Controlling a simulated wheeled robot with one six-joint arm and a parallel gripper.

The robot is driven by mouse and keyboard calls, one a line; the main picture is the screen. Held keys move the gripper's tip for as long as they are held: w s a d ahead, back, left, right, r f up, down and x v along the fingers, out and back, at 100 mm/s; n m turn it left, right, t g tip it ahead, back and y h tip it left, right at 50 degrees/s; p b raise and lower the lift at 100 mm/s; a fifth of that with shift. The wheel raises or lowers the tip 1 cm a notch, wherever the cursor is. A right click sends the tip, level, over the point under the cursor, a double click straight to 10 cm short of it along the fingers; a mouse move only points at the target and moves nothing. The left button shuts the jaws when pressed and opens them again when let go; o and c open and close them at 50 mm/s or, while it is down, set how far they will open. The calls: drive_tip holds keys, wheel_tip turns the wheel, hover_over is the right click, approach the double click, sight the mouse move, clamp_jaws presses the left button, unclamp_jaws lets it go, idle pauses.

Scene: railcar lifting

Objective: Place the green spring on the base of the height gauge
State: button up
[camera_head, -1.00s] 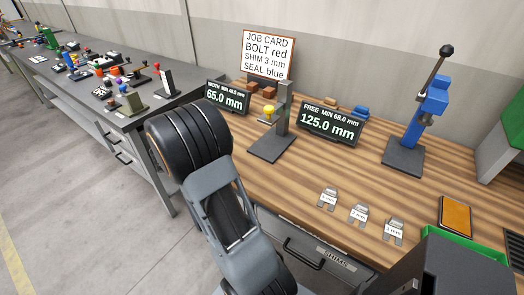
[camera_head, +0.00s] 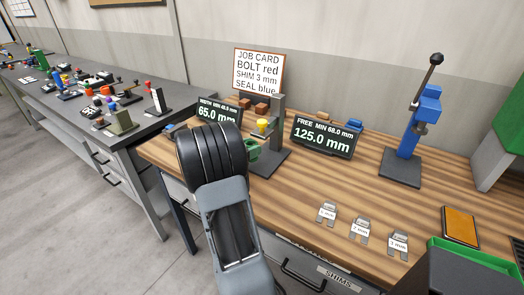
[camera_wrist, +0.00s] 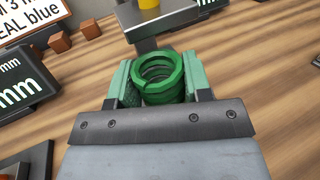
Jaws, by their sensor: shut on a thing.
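The green spring (camera_wrist: 159,77) is a coil held upright between the pale green jaws of my gripper (camera_wrist: 160,82) in the wrist view. My gripper is shut on it. The height gauge has a dark flat base (camera_head: 267,162) and a grey upright column (camera_head: 277,120), with a yellow plunger (camera_head: 262,124) at its side. In the head view my arm hides most of the gripper, and a bit of green shows just left of the gauge base. In the wrist view the gauge and its yellow plunger (camera_wrist: 149,4) are just beyond the spring. I cannot tell whether the spring touches the base.
Two displays read 65.0 mm (camera_head: 217,113) and 125.0 mm (camera_head: 322,136). The job card (camera_head: 257,72) stands behind. A blue lever press (camera_head: 408,140) is at the right. Several shims (camera_head: 360,229) lie in front by a green tray (camera_head: 470,255).

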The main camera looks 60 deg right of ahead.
drive_tip(key=x, duration=0.4)
drive_tip(key=shift+d, duration=0.3)
drive_tip(key=shift+f, duration=1.7)
drive_tip(key=shift+f, duration=0.1)
drive_tip(key=shift+f, duration=0.15)
drive_tip(key=o, duration=1.1)
